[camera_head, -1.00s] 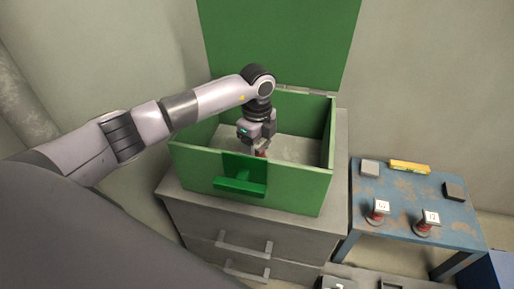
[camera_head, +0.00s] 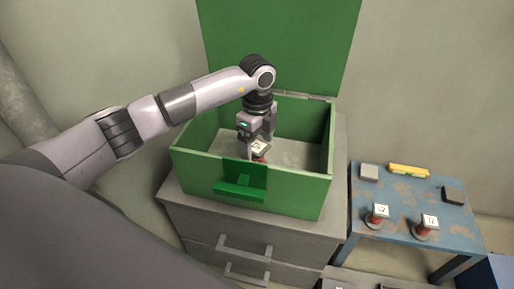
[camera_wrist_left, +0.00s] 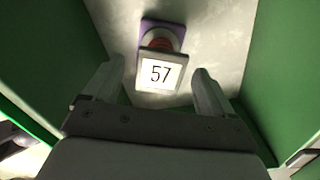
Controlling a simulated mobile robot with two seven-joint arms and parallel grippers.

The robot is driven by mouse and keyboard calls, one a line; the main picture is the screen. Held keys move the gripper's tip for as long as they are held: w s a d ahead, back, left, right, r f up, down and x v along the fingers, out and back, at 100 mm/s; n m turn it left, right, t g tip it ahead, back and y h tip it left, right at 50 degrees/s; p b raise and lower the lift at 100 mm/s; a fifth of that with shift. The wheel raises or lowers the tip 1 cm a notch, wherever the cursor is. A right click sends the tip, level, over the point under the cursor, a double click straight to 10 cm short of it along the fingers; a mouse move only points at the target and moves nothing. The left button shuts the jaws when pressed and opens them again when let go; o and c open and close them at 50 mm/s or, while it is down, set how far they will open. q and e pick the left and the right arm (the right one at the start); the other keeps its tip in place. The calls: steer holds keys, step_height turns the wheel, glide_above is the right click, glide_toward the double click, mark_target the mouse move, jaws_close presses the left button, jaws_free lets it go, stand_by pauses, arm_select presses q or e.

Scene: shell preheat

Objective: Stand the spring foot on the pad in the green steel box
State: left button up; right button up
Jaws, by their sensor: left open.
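The spring foot (camera_head: 261,150), red with a white top plate, is inside the green steel box (camera_head: 250,170), whose lid is up. In the left wrist view its plate (camera_wrist_left: 160,74) reads 57, and a red round part shows behind it. A purple square (camera_wrist_left: 160,28) shows under the red part; I cannot tell whether it is the pad or the foot's base. My left gripper (camera_head: 260,139) is open just above the foot. In the left wrist view its fingers (camera_wrist_left: 155,88) are spread to either side of the plate, apart from it. My right gripper is not in view.
The box stands on a grey drawer cabinet (camera_head: 245,222). At right, a blue worn table (camera_head: 400,215) holds two more red feet (camera_head: 377,214) (camera_head: 426,226), a yellow bar (camera_head: 409,170) and grey blocks (camera_head: 369,172). The box walls stand close around my left gripper.

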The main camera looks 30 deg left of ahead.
arm_select(q)
step_height(320, 180, up, 8)
steer(key=shift+p, duration=0.7)
steer(key=shift+r, duration=0.35)
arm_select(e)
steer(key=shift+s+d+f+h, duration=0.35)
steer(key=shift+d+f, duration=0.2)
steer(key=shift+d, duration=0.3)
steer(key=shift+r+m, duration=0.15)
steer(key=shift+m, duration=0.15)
